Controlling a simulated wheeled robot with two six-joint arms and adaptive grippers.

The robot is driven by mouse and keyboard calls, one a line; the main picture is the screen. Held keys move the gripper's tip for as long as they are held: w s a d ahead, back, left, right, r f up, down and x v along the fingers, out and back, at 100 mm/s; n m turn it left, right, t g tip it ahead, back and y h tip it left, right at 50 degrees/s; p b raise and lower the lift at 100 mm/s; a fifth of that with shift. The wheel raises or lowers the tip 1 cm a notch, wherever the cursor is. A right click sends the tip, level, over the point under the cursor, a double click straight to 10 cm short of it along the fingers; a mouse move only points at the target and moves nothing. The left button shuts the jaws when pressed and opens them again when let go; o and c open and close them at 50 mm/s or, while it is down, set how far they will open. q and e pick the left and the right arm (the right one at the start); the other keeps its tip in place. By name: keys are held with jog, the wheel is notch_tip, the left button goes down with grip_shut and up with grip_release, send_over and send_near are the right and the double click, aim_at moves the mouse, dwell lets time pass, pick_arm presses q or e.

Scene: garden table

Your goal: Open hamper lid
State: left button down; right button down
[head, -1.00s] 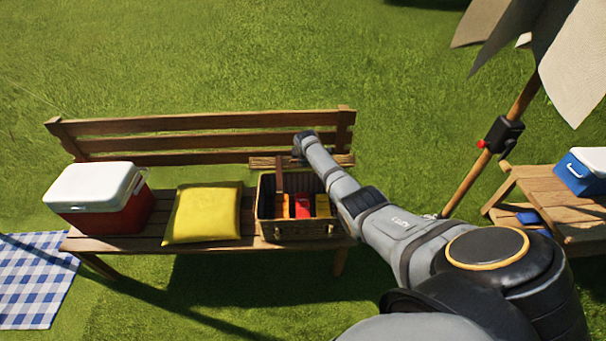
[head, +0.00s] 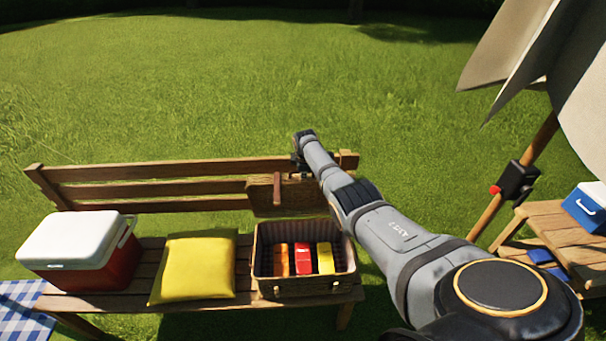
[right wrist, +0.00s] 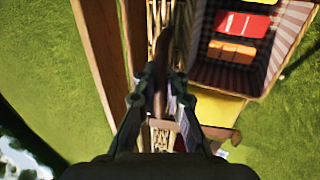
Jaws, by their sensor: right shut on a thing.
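The wicker hamper (head: 304,287) stands on the right part of the bench seat, with its striped lining and orange, red and yellow packs inside in view. Its lid (head: 262,202) stands raised at the back, in front of the bench backrest, with a brown strap (head: 277,188) on it. My right gripper (right wrist: 161,92) is shut on the lid at the strap, which also shows in the right wrist view (right wrist: 161,55). In the head view my right arm hides the lid's right part. My left gripper is out of view.
A yellow cushion (head: 195,268) lies left of the hamper, and a red cooler with a white lid (head: 75,242) stands farther left. The bench backrest (head: 150,190) is behind. A parasol pole (head: 515,185) and a wooden table (head: 562,240) with a blue cooler are at right.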

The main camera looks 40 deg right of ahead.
jog(key=shift+w+d+r, duration=0.1)
jog(key=shift+w+d, duration=0.1)
jog(key=c, duration=1.4)
grip_release()
jog(key=shift+s+a+r, duration=0.1)
jog(key=shift+s, duration=0.05)
jog(key=shift+c, duration=0.2)
jog(key=v, duration=1.2)
